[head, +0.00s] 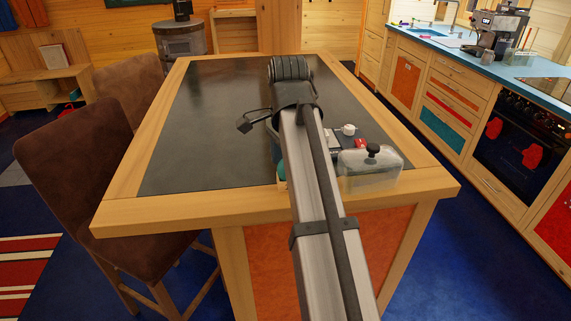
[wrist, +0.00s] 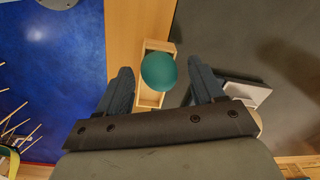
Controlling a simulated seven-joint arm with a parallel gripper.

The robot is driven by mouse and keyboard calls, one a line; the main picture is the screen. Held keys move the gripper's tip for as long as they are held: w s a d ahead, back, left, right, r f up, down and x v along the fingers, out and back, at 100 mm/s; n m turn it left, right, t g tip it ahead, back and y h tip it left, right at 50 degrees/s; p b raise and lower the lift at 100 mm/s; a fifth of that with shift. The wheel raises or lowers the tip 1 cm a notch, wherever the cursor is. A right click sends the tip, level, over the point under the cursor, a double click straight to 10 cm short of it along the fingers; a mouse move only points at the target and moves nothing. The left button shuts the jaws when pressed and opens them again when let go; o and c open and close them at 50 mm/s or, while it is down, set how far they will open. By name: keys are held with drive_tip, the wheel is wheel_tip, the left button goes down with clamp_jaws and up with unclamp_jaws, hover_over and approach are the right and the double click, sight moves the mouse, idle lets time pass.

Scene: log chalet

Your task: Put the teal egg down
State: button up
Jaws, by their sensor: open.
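The teal egg (wrist: 158,71) shows in the wrist view, over a small open wooden box (wrist: 157,46). It appears to rest in or on the box; the contact is hidden. My gripper (wrist: 159,66) is open, with one finger on each side of the egg and a visible gap on both sides. In the head view only a teal sliver of the egg (head: 281,172) shows beside my arm, near the table's front edge. My arm hides the gripper's fingers there.
The dark-topped table (head: 210,110) has a wooden rim and is clear at the back and left. A clear lidded container (head: 370,170) stands right of my arm, with a small white cup (head: 349,129) and a red item (head: 361,143) behind it. Brown chairs (head: 75,165) stand left.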

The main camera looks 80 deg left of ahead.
wheel_tip(320, 180, up, 6)
drive_tip(key=shift+d+r, duration=0.15)
drive_tip(key=shift+r, duration=0.1)
idle(0.5)
